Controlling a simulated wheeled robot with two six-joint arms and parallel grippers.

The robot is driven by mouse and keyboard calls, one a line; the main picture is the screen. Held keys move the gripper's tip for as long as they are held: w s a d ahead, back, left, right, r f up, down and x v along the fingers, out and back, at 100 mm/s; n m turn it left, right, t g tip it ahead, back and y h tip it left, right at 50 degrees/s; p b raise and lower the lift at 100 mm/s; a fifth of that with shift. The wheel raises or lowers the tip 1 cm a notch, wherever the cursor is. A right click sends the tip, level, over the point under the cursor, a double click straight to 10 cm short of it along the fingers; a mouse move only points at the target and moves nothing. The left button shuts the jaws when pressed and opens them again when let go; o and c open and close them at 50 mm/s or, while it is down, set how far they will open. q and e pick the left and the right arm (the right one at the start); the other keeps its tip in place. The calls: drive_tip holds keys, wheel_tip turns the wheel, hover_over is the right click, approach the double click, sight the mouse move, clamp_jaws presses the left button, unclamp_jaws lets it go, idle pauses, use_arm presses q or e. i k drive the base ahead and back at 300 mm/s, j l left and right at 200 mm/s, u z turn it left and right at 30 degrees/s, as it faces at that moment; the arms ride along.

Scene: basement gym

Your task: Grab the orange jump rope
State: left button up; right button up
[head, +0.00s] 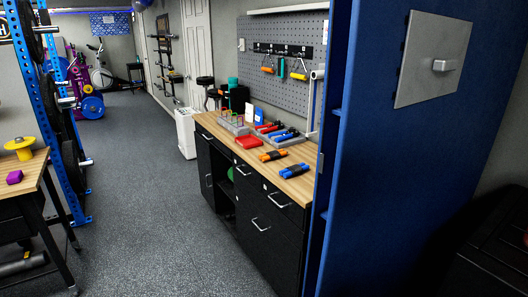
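An orange and black bundle (273,155), which looks like the orange jump rope, lies on the wooden countertop (213,124) of the black cabinet. It is near the counter's front edge. A similar blue and black bundle (294,170) lies just nearer and to its right. Several handled items hang on the grey pegboard above, among them an orange-yellow one (268,69), a green one and a yellow one (299,75). Neither of my grippers shows in the head view.
A blue upright panel (415,170) blocks the right side. A wooden table (38,162) and blue rack (37,80) stand left. The grey floor (140,190) between is clear.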

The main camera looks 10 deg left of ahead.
sight(273, 154)
drive_tip(key=i+j, duration=0.15)
drive_tip(key=j, duration=0.25)
drive_tip(key=i+j+z, duration=0.1)
drive_tip(key=j, duration=0.35)
drive_tip(key=i+j, duration=0.15)
drive_tip(key=j, duration=0.3)
drive_tip(key=i+j+z, duration=0.2)
drive_tip(key=i+j, duration=0.05)
drive_tip(key=j, duration=0.1)
